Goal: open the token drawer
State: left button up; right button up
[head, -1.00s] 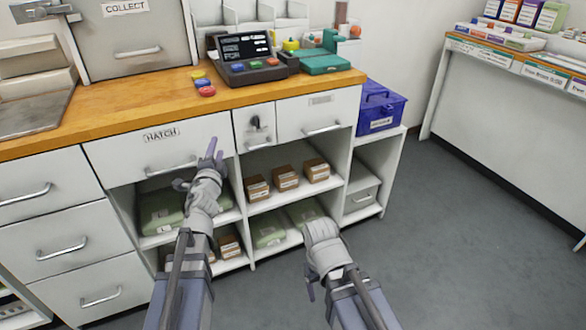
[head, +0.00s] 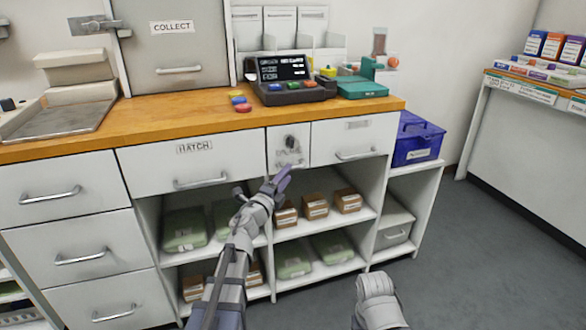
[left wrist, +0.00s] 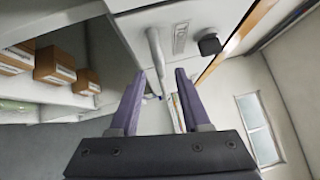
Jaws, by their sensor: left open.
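The small narrow drawer (head: 274,146) under the counter has a dark knob (head: 290,142), a small label too blurred to read, and a bar handle (head: 291,164). It looks closed. My left gripper (head: 280,179) is just in front of and below that handle, open and empty. In the left wrist view the open fingers (left wrist: 159,78) point toward the handle (left wrist: 156,52), which lies just beyond the tips and looks apart from them. The label (left wrist: 180,38) and dark knob (left wrist: 209,43) show beside it. Of my right arm only a grey link shows; its gripper is hidden.
The HATCH drawer (head: 195,162) is left of it and another closed drawer (head: 352,142) right. Open shelves below hold brown boxes (head: 316,206) and green packs (head: 184,230). A register (head: 290,82) stands on the counter; a blue box (head: 417,140) is at right. Floor is clear at right.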

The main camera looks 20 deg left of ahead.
pick_arm(q)
jog(key=x, duration=0.4)
jog(key=shift+w, duration=0.4)
grip_shut()
jog(key=shift+s, duration=0.1)
dwell(0.9)
